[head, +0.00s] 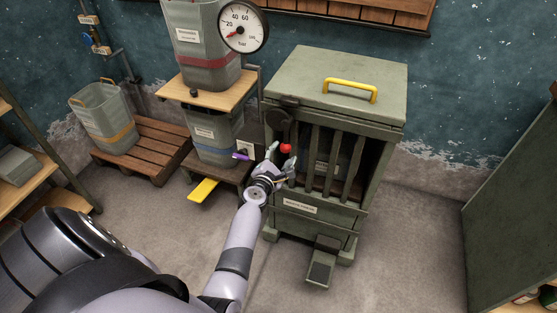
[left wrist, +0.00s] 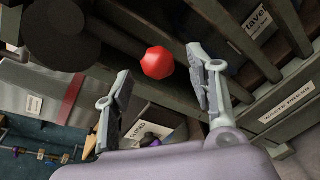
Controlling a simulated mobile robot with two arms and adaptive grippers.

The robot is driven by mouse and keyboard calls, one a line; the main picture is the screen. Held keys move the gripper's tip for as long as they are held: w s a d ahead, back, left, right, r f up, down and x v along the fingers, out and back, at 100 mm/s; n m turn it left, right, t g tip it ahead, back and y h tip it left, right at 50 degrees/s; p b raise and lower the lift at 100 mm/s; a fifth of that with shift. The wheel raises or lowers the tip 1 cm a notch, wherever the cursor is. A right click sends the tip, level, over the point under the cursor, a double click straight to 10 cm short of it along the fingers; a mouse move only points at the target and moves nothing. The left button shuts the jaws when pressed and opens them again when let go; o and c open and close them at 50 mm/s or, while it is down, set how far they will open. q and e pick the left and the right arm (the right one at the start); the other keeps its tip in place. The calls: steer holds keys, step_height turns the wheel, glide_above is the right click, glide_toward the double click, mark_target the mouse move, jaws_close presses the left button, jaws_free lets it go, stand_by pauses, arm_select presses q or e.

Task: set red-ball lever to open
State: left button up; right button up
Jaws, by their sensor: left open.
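The red ball (head: 286,148) of the lever is at the left front edge of the green waste press (head: 392,110). In the left wrist view the red ball (left wrist: 158,62) shows between and beyond the two fingertips, with a gap to each finger. My left gripper (head: 283,167) is open, just below the ball in the head view; it also shows in the left wrist view (left wrist: 165,85). The lever's rod is hard to make out. My right gripper is not in view.
The press has upright bars (head: 328,160), a yellow lid handle (head: 350,90) and a foot pedal (head: 321,270). Left of it, grey bins stand on a wooden stand (head: 205,97), with a purple handle (head: 241,156) and a yellow pedal (head: 203,190). A green cabinet (head: 515,190) is at right.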

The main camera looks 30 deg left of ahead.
arm_select(q)
steer(key=shift+v, duration=1.5)
steer(key=s+d+f+m+g+h, duration=0.15)
steer(key=s+d+f+m, duration=0.3)
steer(key=f, duration=0.45)
steer(key=s+d+f+m+g+h, duration=0.1)
steer(key=s+d+f+m+g, duration=0.25)
steer(key=s+f+m, duration=0.4)
steer(key=s+d+f+m+g+h, duration=0.25)
steer(key=d+f+m, duration=0.2)
steer(key=f, duration=0.65)
steer(key=s+f+m+g, duration=0.2)
steer(key=s+f+m, duration=0.3)
steer(key=s, duration=0.7)
steer(key=s+f+m+g+y, duration=0.1)
steer(key=s+f+m, duration=0.3)
steer(key=s, duration=0.8)
steer(key=s+f+m+g, duration=0.4)
steer(key=s+m, duration=0.3)
steer(key=s, duration=0.5)
steer(key=shift+s+d+f, duration=0.15)
steer(key=shift+d+f, duration=0.1)
steer(key=shift+f, duration=0.6)
